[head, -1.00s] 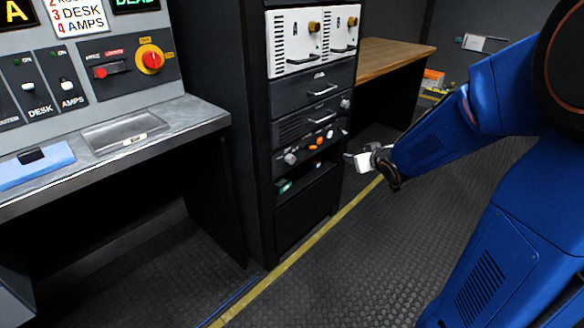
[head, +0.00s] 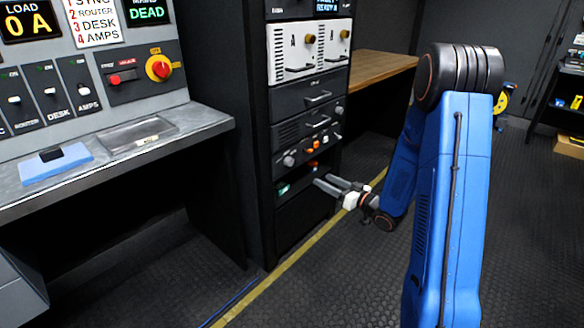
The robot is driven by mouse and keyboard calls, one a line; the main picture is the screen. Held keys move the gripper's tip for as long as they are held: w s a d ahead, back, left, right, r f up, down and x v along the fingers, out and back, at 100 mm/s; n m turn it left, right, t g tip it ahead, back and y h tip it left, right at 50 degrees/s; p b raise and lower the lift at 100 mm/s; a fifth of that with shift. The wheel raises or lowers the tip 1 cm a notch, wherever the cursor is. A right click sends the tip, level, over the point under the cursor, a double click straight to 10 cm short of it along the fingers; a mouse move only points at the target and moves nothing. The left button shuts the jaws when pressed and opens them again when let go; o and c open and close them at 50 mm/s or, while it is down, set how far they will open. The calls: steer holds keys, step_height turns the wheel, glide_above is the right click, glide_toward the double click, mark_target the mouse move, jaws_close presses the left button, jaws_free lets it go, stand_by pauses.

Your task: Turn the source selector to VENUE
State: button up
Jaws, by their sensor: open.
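A red rotary knob on a round yellow plate (head: 159,68) sits at the right of the sloped grey control panel (head: 130,98). It looks like the source selector, but its small orange labels are too small to read, and I cannot tell its setting. My gripper (head: 322,180) is open and empty, low in front of the black equipment rack, with its two grey fingers pointing left toward the rack's lower shelf. It is well to the right of and below the red knob, and not touching it. I cannot tell whether the fingertips touch the rack.
The black rack (head: 303,92) stands between the control desk (head: 190,121) and a wooden bench (head: 385,67). A blue pad (head: 55,164) and a clear-topped tray (head: 138,133) lie on the desk. The dark floor (head: 340,275) in front is clear, with a yellow line. Shelving (head: 560,100) stands at far right.

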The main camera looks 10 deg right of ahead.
mark_target(291, 164)
steer(key=x, duration=1.7)
steer(key=shift+w+a, duration=0.15)
steer(key=c, duration=1.1)
steer(key=shift+o, duration=0.2)
steer(key=shift+n, duration=0.3)
steer(key=n, duration=0.5)
steer(key=shift+n, duration=0.3)
steer(key=n, duration=0.5)
steer(key=shift+f+n+y, duration=0.1)
steer(key=shift+n+y, duration=0.3)
